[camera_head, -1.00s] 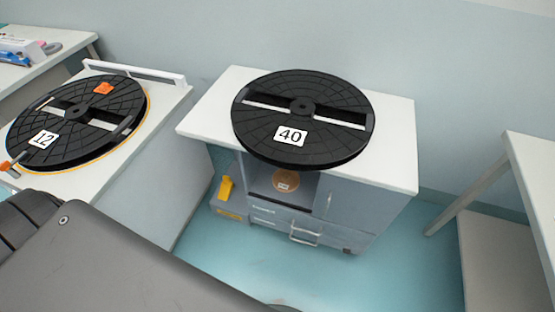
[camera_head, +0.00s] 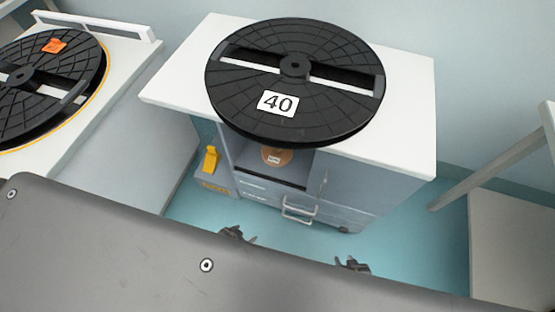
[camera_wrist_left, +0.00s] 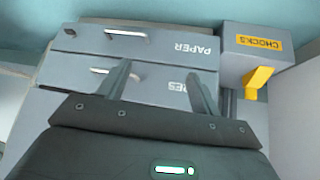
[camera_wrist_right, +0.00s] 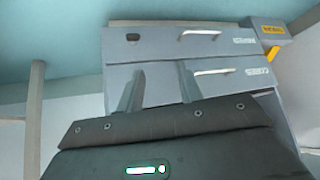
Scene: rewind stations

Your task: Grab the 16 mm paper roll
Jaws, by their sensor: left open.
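No roll with a readable 16 mm mark shows. A brown disc with a small white label (camera_head: 277,156) sits in the open bay of the grey cabinet under the white top; its text is too small to read. A closed drawer marked PAPER (camera_wrist_left: 185,47) shows upside down in the left wrist view, beside a second closed drawer whose label is partly hidden. My left gripper (camera_head: 237,233) is open and empty in front of the cabinet. My right gripper (camera_head: 352,264) is also open and empty, further right; its fingers show before the drawer fronts in the right wrist view (camera_wrist_right: 160,80).
A large black reel marked 40 (camera_head: 295,85) lies on the white cabinet top (camera_head: 410,80). Another black reel (camera_head: 50,80) lies on the left bench. A grey box marked CHOCKS (camera_wrist_left: 255,43) holds a yellow piece (camera_head: 211,159). A table stands at right.

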